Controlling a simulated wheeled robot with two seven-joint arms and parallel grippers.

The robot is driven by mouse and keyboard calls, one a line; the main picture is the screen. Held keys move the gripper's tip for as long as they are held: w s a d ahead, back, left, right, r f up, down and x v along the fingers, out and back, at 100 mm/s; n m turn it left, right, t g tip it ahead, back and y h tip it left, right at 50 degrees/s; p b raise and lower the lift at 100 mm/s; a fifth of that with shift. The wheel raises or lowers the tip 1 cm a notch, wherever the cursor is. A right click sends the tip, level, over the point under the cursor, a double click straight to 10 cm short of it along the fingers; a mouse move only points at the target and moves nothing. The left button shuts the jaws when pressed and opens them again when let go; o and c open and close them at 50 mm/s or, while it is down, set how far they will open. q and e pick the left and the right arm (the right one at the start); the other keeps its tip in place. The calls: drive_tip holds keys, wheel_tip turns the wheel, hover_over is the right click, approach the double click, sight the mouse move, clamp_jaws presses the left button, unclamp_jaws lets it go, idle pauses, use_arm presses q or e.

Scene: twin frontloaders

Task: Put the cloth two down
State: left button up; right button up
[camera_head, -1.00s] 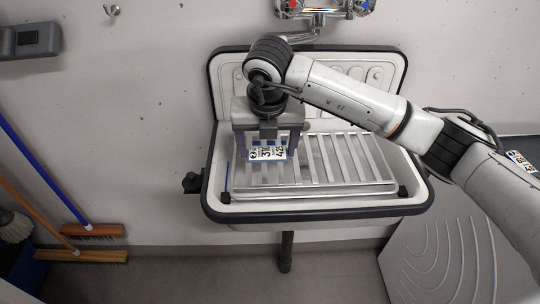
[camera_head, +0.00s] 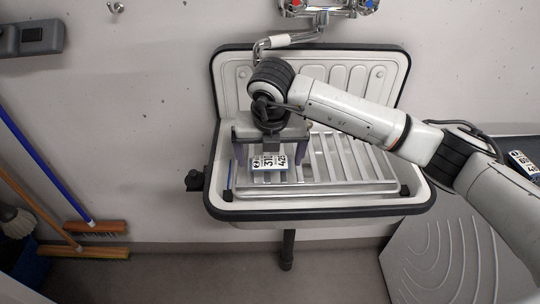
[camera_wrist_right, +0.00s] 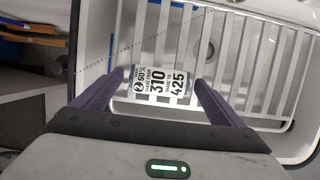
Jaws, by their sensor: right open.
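The cloth, a small white piece printed with a 2, 310 and 425 (camera_head: 269,162), lies on the slatted metal rack (camera_head: 350,160) over the sink, at its left side. My right gripper (camera_head: 270,158) is right above it with its fingers apart. In the right wrist view the cloth (camera_wrist_right: 160,82) lies across the bars between the open fingertips (camera_wrist_right: 160,78), with a visible gap on each side. My left gripper is not in view.
The white sink's dark rim (camera_head: 330,212) surrounds the rack, and a tap (camera_head: 290,40) hangs above its back. Brooms (camera_head: 95,228) stand at the left. A similar printed piece (camera_head: 522,162) lies on a dark surface at the far right. The rack's right part is clear.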

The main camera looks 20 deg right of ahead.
drive_tip(key=v, duration=1.2)
drive_tip(key=shift+b, duration=0.45)
drive_tip(key=shift+s, duration=0.15)
